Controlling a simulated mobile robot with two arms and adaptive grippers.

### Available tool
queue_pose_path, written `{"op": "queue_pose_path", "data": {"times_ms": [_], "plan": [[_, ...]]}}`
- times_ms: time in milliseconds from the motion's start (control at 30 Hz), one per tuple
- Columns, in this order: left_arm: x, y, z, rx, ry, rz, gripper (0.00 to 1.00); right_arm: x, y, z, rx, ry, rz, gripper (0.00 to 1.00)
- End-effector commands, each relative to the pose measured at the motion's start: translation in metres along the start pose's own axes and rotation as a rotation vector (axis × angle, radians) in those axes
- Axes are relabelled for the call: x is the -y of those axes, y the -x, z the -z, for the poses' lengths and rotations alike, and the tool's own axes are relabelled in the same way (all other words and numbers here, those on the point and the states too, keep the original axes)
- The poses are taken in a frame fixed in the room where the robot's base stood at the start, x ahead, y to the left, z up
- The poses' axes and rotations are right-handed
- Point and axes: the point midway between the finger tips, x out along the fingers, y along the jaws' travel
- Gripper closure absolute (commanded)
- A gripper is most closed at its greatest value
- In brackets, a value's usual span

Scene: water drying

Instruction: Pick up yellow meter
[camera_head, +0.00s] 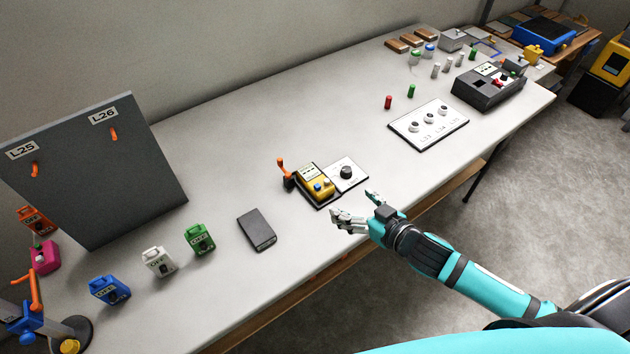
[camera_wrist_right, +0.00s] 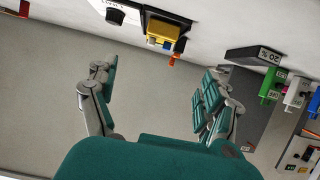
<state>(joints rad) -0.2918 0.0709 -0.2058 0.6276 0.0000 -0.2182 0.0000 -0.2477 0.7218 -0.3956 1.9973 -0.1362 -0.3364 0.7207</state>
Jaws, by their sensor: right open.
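The yellow meter (camera_head: 317,183) sits on a dark base on the table, near the front edge in the middle. It also shows at the top of the right wrist view (camera_wrist_right: 163,30), ahead of the fingers. My right gripper (camera_head: 356,208) is open and empty, at the table's front edge, to the right of and nearer than the meter. In the wrist view its two fingers (camera_wrist_right: 152,98) stand wide apart, with floor between them. The gripper does not touch the meter. My left gripper is not in view.
A white dial plate (camera_head: 346,174) adjoins the meter on the right, and an orange-topped lever (camera_head: 283,168) stands at its left. A dark box (camera_head: 257,230) lies further left, beyond it green (camera_head: 199,239), white (camera_head: 158,262) and blue (camera_head: 109,290) units. The table behind the meter is clear.

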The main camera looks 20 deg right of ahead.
Motion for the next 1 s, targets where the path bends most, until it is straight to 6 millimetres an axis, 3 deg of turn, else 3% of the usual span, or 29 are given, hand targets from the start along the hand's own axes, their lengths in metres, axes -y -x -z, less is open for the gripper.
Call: {"op": "queue_pose_path", "data": {"times_ms": [300,1000], "plan": [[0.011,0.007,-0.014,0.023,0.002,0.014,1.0,-0.001,-0.068,0.002,-0.001,0.002,-0.003,0.17],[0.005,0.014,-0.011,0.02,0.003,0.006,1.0,-0.003,-0.138,-0.002,0.001,0.002,-0.003,0.17]]}}
